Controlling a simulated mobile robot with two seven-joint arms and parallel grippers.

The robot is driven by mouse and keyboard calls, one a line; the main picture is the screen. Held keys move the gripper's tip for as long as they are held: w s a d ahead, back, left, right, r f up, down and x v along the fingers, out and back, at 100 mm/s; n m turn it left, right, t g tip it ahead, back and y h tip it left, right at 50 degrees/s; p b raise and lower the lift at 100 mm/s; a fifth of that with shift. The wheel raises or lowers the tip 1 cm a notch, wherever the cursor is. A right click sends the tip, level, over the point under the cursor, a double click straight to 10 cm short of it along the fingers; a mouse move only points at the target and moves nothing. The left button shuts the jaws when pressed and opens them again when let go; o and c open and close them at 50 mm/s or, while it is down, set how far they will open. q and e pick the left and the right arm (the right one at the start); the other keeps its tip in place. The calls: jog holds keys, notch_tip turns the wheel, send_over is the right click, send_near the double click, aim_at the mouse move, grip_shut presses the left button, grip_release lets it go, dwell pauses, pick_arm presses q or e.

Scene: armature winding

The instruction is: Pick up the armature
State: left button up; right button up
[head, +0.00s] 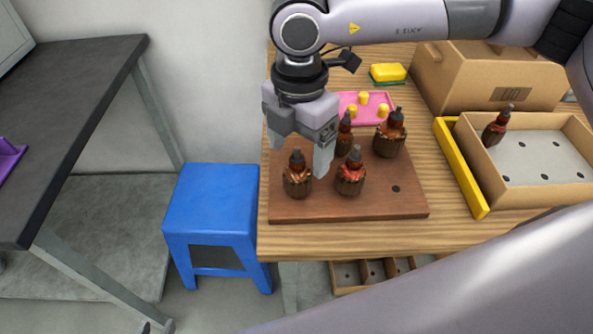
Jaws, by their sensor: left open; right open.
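Several dark-tipped armatures with reddish-brown windings stand upright in brown holders on a wooden board. One armature (297,160) is at the front left and another (354,157) is at the front middle. A third (396,118) is at the back right, and one (345,124) is partly hidden behind my gripper. Another armature (497,127) stands in the cardboard tray at the right. My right gripper (300,158) is open and empty, pointing down over the front-left armature. Its fingers appear on either side of that armature's top; contact cannot be told. My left gripper is out of view.
The wooden board (345,208) lies on the table; a yellow bar (461,168) borders the cardboard tray (545,192). A pink tray (347,100) with yellow pieces, a sponge (387,73) and a cardboard box (480,75) are behind. A blue stool (211,205) stands left.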

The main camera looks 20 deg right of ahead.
aim_at(297, 157)
jog(key=shift+w+a+f, duration=0.1)
jog(key=shift+f, duration=1.75)
jog(key=c, duration=1.4)
jog(key=shift+r, duration=0.1)
